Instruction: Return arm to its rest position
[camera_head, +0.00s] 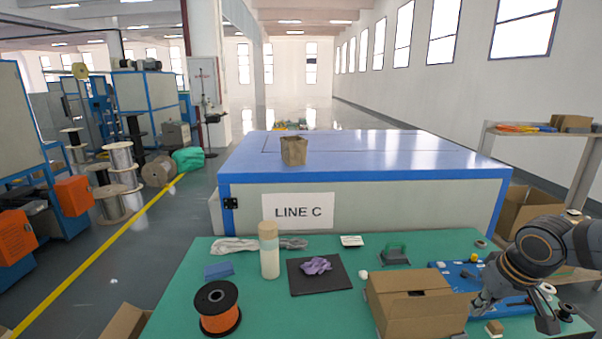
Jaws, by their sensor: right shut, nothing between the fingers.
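My right arm comes in from the right edge, over the right end of the green work table (188,318). The gripper is shut and holds nothing. It is small and partly lost against the blue tray (452,271) behind it. My left gripper is out of view.
The LINE C machine (358,205) stands behind. A shelf (541,131) stands at the right.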

